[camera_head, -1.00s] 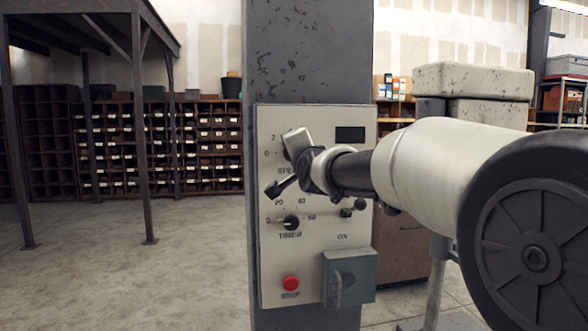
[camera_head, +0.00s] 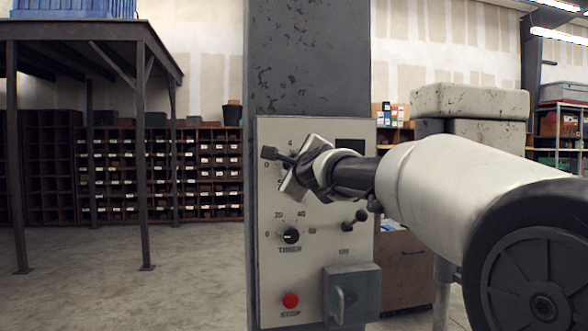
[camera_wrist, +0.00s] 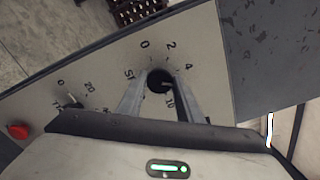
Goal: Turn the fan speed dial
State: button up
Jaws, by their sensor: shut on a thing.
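The fan speed dial (camera_wrist: 158,82) is a round black knob on the pale control panel (camera_wrist: 215,62). Numbers 0, 2, 4 and 10 and part of the speed label show around it in the wrist view. My gripper (camera_wrist: 159,88) has one finger on each side of the knob and is shut on it. In the head view my gripper (camera_head: 297,168) is against the panel's upper part, tilted, and hides the dial. Only some scale numbers show there, beside the gripper.
Below the dial sit the black timer knob (camera_head: 291,236), a red stop button (camera_head: 290,300) and a grey box with a handle (camera_head: 352,295). A small dark lever (camera_head: 356,217) is right of the timer. The panel is on a grey column (camera_head: 310,60). Open floor lies left.

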jog(key=shift+m, duration=1.3)
jog(key=o, duration=1)
jog(key=shift+o, duration=0.2)
jog(key=b+v, duration=0.3)
jog(key=v, duration=1.4)
jog(key=shift+s, duration=0.2)
jog(key=shift+r, duration=0.1)
